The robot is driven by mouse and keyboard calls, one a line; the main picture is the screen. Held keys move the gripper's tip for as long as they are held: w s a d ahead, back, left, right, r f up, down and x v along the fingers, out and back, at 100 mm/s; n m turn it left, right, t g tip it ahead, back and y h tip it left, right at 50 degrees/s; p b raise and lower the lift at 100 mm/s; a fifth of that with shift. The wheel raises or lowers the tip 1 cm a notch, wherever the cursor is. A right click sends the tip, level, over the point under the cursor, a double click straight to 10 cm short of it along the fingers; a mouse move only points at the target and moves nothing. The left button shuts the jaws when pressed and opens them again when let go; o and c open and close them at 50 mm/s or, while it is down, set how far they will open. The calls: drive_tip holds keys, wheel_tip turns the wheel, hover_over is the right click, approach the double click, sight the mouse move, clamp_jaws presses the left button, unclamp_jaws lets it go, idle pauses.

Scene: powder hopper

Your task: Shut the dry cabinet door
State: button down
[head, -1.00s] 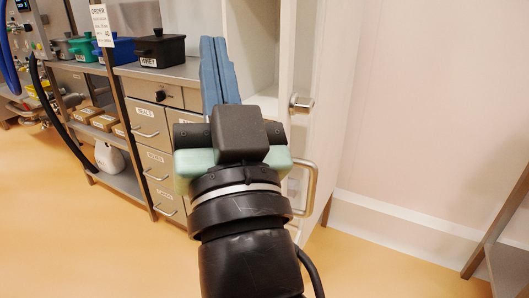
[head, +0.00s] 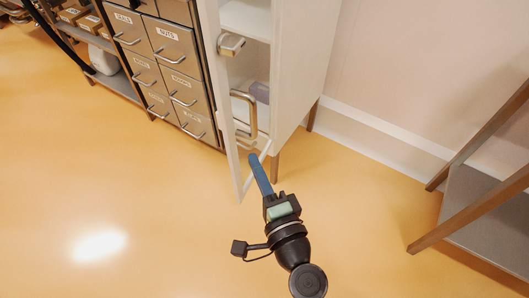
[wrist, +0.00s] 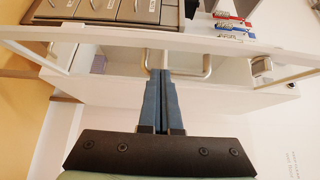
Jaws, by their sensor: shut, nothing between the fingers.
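The white dry cabinet (head: 303,75) stands against the wall in the head view. Its white-framed door (head: 229,140) is ajar, with its free edge standing out toward the left. The door carries a metal bar handle (head: 253,110) and a latch (head: 231,46) above it. My gripper (head: 252,156) has its blue fingers together and empty, and they appear near the lower part of the door. In the wrist view the fingertips (wrist: 160,72) overlap the bar handle (wrist: 207,64) in the picture; I cannot tell whether they touch it. The door frame (wrist: 100,35) crosses that view.
A bank of labelled drawers (head: 172,50) stands left of the cabinet, close to the door. A purple box (head: 260,92) lies inside the cabinet. A wooden-legged shelf (head: 478,215) stands at the right. The orange floor (head: 150,200) in front is clear.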

sight(235, 123)
drive_tip(key=x, duration=0.8)
drive_tip(key=shift+w+a, duration=0.1)
drive_tip(key=shift+a, duration=0.05)
